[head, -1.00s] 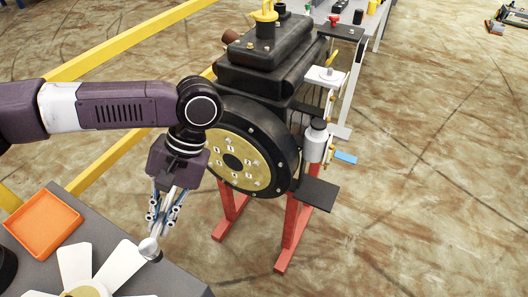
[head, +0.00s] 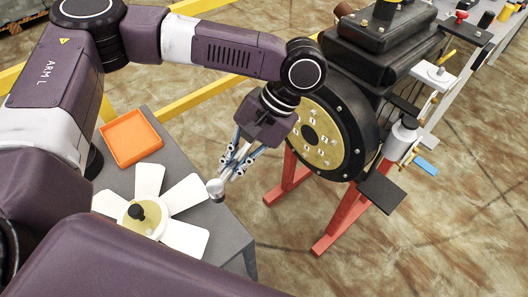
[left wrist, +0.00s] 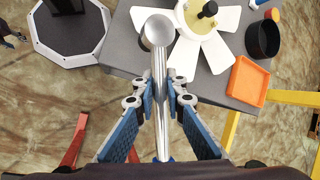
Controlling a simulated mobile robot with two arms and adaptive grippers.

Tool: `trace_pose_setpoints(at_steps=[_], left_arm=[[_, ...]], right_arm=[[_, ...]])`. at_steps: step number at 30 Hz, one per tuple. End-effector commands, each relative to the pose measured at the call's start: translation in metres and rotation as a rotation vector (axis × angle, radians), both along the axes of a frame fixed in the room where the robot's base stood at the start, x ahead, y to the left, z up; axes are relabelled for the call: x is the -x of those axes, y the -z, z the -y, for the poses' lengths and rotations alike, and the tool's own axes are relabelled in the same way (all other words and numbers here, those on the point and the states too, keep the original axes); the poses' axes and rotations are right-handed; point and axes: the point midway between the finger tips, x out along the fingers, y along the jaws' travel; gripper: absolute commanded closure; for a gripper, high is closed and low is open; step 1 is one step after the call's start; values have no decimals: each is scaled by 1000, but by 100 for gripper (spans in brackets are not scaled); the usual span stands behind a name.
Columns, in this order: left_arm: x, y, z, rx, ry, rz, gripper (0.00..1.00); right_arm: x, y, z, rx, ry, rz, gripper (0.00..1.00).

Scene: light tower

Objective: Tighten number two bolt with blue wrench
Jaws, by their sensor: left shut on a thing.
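My left gripper (head: 232,161) is shut on a silver rod-like tool (left wrist: 161,85) with a round metal head (head: 215,189). A small bit of blue shows at the tool's lower end in the left wrist view. The tool is held near the grey table's corner, left of the black machine (head: 352,120). The machine's round yellow plate (head: 325,150) carries several bolts with number labels; the numbers are too small to read surely. A flat blue piece (head: 427,166) sticks out beside the machine, low on its right; I cannot tell what it belongs to. My right gripper is not in view.
A white fan (head: 149,180) and an orange tray (head: 132,138) are on the grey table (head: 232,238). Red legs (head: 342,219) support the machine, and a black plate (head: 381,188) juts out on its right. Yellow rails (head: 196,83) run behind. Floor at right is clear.

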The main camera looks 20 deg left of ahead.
Motion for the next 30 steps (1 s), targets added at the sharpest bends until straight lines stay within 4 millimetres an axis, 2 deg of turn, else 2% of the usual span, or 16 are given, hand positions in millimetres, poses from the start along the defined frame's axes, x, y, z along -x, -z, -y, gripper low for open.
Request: trace_pose_setpoints(at_steps=[4,7,12,15,21,24,30], left_arm=[[-5,14,14,16,28,23,100],[-13,34,37,43,71,66,100],[-33,73,96,129,154,198,100],[-44,87,130,191,193,286,100],[-66,99,185,325,247,471,100],[-79,99,205,395,262,565,100],[-105,93,230,536,265,760,100]], right_arm=[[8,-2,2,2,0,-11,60],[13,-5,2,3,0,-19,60],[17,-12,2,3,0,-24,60],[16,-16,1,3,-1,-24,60],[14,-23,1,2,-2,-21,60],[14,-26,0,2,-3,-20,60],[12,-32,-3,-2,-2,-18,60]])
